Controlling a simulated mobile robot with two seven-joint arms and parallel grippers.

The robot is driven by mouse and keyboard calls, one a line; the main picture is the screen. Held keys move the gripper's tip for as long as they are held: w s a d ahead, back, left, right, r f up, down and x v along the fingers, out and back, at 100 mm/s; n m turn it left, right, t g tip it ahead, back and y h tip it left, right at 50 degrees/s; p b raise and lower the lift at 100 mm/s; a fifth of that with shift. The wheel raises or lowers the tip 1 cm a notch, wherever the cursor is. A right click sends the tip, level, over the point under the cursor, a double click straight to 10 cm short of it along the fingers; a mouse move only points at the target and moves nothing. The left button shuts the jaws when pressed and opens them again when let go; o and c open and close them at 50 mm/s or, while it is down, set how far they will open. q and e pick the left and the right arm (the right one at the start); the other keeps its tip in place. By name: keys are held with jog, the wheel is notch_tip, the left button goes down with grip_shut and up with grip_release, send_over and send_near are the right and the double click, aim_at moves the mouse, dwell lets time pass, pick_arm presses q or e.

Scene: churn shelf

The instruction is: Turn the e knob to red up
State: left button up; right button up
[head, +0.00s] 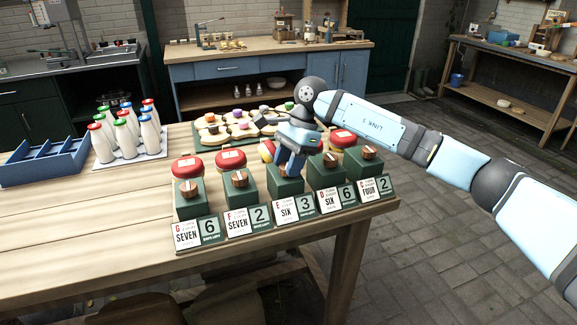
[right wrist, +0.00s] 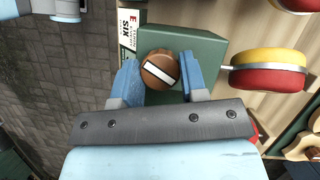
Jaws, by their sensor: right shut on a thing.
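The e knob (right wrist: 158,68) is a round brown wooden knob with a slanted white bar, on a dark green box (right wrist: 215,50) beside a card marked E and SIX. My right gripper (right wrist: 159,80) has its blue fingers shut on the knob's two sides. In the head view my right gripper (head: 291,158) is at the middle box and hides this knob. The dome behind that box, part yellow and part red (right wrist: 272,67), also shows partly behind the gripper in the head view (head: 267,152). My left gripper is not in view.
Similar green boxes with wooden knobs and red domes stand close on both sides, such as the F knob (head: 240,178) and G knob (head: 188,188). Milk bottles (head: 126,135) and a blue divided tray (head: 45,165) stand at left. The table's (head: 90,240) front left is clear.

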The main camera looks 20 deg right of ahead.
jog(key=n+b, duration=0.1)
jog(key=n, duration=0.1)
jog(key=shift+n+g, duration=0.3)
jog(key=shift+g, duration=0.1)
jog(key=shift+n+g+h, duration=0.3)
jog(key=shift+n+h, duration=0.1)
jog(key=shift+n, duration=0.6)
pick_arm(q)
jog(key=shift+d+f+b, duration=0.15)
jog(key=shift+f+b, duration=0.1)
jog(key=shift+b, duration=0.15)
pick_arm(e)
jog(key=shift+w+n, duration=0.1)
jog(key=shift+n, duration=0.4)
jog(key=o, duration=0.9)
jog(key=shift+r, duration=0.15)
pick_arm(q)
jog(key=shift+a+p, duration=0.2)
jog(key=shift+p, duration=0.65)
pick_arm(e)
jog(key=v, duration=1.3)
jog(key=shift+w+r+g, duration=0.25)
jog(key=shift+w+g, duration=0.05)
jog(key=shift+w, duration=0.05)
